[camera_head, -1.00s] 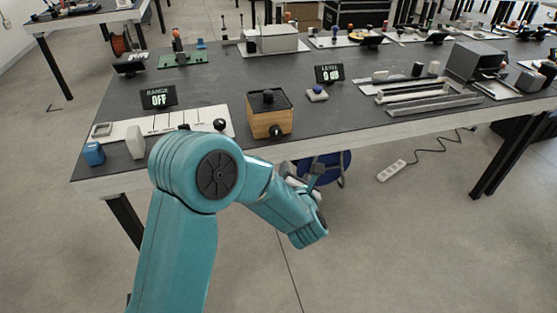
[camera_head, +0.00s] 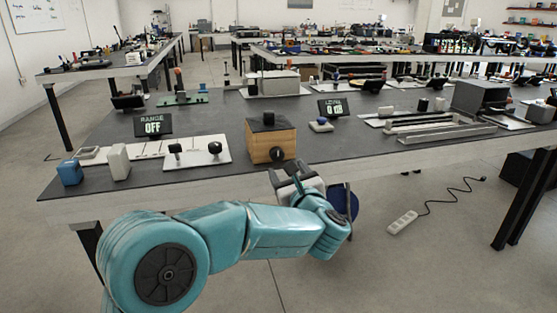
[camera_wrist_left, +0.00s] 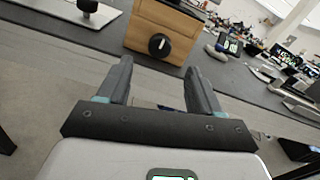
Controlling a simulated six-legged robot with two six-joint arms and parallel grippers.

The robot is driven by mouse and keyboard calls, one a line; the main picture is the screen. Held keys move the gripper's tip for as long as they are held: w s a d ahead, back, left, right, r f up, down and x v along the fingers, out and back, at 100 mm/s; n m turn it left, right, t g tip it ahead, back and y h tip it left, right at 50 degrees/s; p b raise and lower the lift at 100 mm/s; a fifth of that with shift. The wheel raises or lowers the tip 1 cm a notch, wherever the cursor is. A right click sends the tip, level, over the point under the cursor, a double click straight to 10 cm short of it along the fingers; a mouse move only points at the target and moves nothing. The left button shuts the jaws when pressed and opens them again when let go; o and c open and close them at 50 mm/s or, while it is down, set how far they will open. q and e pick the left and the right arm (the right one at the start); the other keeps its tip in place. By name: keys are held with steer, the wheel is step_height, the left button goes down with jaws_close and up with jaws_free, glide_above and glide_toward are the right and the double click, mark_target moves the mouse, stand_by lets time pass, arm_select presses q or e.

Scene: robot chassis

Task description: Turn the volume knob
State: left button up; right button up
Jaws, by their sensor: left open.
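A wooden box (camera_head: 270,138) with a dark top stands at the front edge of the table. A round black knob (camera_head: 276,154) sits low on its front face. In the left wrist view the knob (camera_wrist_left: 159,45) shows a white pointer mark and appears ahead of and between the fingertips. My left gripper (camera_head: 294,170) is open and empty, just in front of and below the knob, apart from it. In the left wrist view its two fingers (camera_wrist_left: 159,66) point toward the box. A small display (camera_head: 337,108) behind the box reads a level, apparently 0 dB. My right gripper is out of view.
A white panel with two black knobs (camera_head: 196,153) and a RANGE OFF display (camera_head: 153,125) lie left of the box. Blue (camera_head: 70,172) and white (camera_head: 117,161) blocks stand further left. Metal rails (camera_head: 445,134) lie to the right.

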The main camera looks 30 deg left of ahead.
mark_target(278, 156)
arm_select(q)
steer(key=x, duration=0.8)
steer(key=shift+w+a, duration=0.25)
steer(key=c, duration=1.1)
